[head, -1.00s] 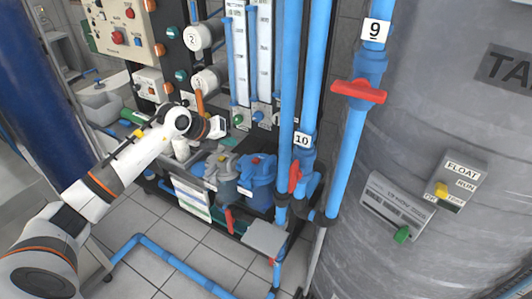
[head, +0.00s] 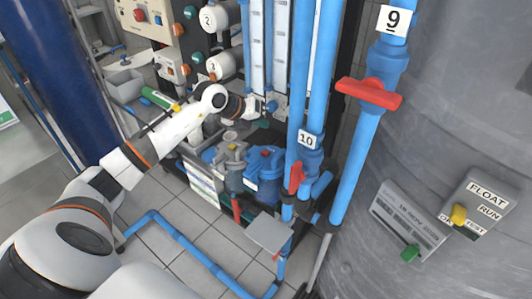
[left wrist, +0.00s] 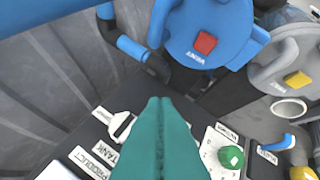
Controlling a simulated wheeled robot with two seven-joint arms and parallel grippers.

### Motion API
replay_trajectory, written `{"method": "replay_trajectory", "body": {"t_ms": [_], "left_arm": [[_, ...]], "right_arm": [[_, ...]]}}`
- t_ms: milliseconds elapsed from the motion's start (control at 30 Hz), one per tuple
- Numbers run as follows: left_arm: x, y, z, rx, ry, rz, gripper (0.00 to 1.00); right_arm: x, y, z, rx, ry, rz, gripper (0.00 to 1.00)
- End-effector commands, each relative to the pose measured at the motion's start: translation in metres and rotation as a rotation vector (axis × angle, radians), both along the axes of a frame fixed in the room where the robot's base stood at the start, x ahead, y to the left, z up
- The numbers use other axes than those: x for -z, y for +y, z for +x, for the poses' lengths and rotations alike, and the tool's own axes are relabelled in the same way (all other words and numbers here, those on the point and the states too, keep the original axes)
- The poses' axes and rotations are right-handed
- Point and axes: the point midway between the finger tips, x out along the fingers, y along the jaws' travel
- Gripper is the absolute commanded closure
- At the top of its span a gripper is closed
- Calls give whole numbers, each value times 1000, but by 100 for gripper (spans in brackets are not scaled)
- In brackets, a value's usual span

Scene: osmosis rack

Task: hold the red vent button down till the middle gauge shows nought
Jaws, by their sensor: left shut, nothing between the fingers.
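The red vent button (left wrist: 205,43) sits on top of a blue housing (left wrist: 222,22) marked VENT in the left wrist view. In the head view the blue housing (head: 262,172) stands low on the rack, and its red button (head: 265,152) shows small. My left gripper (left wrist: 160,102) is shut and empty. Its teal fingertips point up the picture, below and left of the button and apart from it. In the head view the left gripper (head: 254,107) is above and behind the blue housing, near the flow tubes. I cannot make out the middle gauge. My right gripper is not in view.
A grey housing (left wrist: 285,65) with a yellow button (left wrist: 298,80) stands beside the blue one. A green knob (left wrist: 231,157) is near my fingers. Blue pipes with a red-handled valve (head: 297,177) stand right of the housings, before a large grey tank (head: 450,120).

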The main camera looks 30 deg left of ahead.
Motion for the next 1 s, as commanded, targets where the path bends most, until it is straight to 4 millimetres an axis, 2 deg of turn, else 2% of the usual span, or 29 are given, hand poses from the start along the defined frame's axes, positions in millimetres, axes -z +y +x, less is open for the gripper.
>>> {"method": "replay_trajectory", "body": {"t_ms": [200, 500, 667, 1000], "left_arm": [[30, 0, 0, 0, 1, -2, 100], [71, 0, 0, -1, 2, 0, 100], [80, 0, 0, 0, 0, 0, 100], [80, 0, 0, 0, 0, 0, 100]], "right_arm": [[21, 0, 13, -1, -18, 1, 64], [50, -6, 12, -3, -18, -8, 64], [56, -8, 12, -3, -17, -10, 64], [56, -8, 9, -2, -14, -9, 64]]}}
